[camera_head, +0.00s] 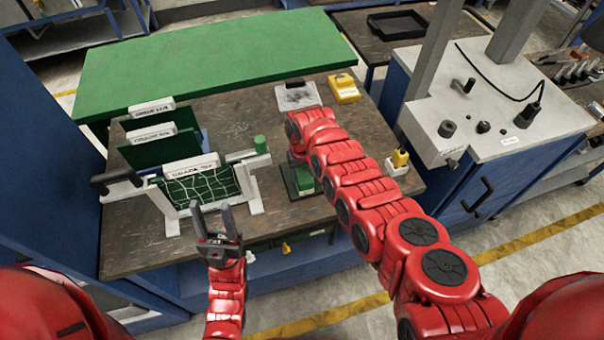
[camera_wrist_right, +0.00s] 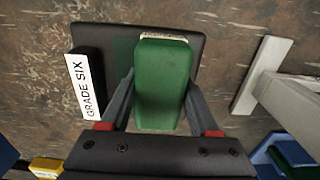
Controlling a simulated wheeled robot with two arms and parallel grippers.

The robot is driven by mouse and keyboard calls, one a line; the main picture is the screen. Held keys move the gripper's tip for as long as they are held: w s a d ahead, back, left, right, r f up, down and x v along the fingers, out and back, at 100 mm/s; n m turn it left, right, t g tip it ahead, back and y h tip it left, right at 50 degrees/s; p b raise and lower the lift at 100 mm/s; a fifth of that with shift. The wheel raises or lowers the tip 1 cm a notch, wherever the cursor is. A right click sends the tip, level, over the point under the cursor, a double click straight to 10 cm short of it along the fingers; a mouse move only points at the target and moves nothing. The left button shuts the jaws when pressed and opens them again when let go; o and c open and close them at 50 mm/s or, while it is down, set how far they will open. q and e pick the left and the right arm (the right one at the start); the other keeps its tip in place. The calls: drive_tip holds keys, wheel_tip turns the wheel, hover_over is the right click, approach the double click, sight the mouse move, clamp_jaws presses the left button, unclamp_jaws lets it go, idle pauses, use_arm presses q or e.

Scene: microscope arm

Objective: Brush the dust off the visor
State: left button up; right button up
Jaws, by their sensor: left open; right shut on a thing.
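My right gripper (camera_wrist_right: 160,88) is shut on a green block (camera_wrist_right: 162,95) with a pale label at its far end. The block is over a dark plate (camera_wrist_right: 210,40) with a "GRADE SIX" label; I cannot tell whether it touches the plate. In the head view the green block (camera_head: 304,180) is at the table's middle, and my arm hides most of the right gripper. My left gripper (camera_head: 214,222) is open and empty in front of the white frame. I cannot pick out a visor or dust for certain.
A white frame (camera_head: 250,190) with a net and green labelled panels (camera_head: 160,152) stands on the left of the worktable (camera_head: 235,115). A grey-topped plate (camera_head: 297,96) and yellow box (camera_head: 344,88) are at the back.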

drive_tip(key=shift+w+a+f+b, duration=0.2)
drive_tip(key=shift+w+b, duration=0.25)
drive_tip(key=shift+b, duration=1)
drive_tip(key=b, duration=0.2)
drive_tip(key=shift+w+a+b, duration=0.1)
drive_tip(key=shift+w+b, duration=0.2)
drive_tip(key=shift+w, duration=0.1)
drive_tip(key=shift+r, duration=0.15)
